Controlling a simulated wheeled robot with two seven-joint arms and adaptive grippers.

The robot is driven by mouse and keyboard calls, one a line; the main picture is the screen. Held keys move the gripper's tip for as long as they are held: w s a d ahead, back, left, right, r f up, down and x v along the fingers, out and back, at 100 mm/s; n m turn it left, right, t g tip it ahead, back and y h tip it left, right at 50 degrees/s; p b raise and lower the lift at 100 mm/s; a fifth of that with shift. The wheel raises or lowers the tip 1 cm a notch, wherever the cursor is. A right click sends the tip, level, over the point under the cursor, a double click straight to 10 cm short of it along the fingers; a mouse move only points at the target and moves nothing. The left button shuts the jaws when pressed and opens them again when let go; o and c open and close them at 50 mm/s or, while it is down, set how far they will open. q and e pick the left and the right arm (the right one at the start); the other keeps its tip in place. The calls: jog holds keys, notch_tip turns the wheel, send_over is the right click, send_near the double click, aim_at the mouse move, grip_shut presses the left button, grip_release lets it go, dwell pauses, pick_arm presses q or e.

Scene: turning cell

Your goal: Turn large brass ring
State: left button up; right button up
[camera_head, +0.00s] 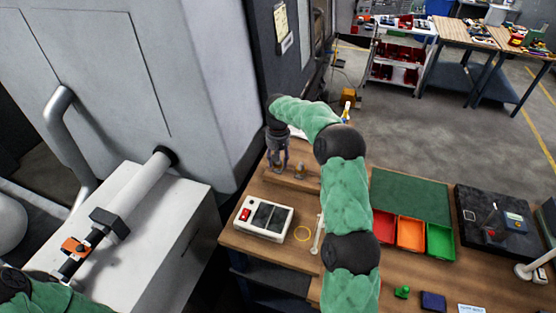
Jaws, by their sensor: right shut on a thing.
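My right gripper (279,163) is low over a long wooden block (292,182) at the back left of the bench, fingers pointing down. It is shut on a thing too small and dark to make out. A small brass-coloured part (300,170) stands on the block just right of the fingers.
A white box with a red switch (264,218) stands at the bench's left edge. Red, orange (410,233) and green bins sit behind my right arm's right side, by a green mat (412,195). A grey machine (150,70) and white cabinet (150,240) fill the left.

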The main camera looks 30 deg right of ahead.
jog(key=shift+r, duration=0.1)
jog(key=o, duration=1.2)
jog(key=shift+c, duration=0.2)
notch_tip(320, 180, up, 12)
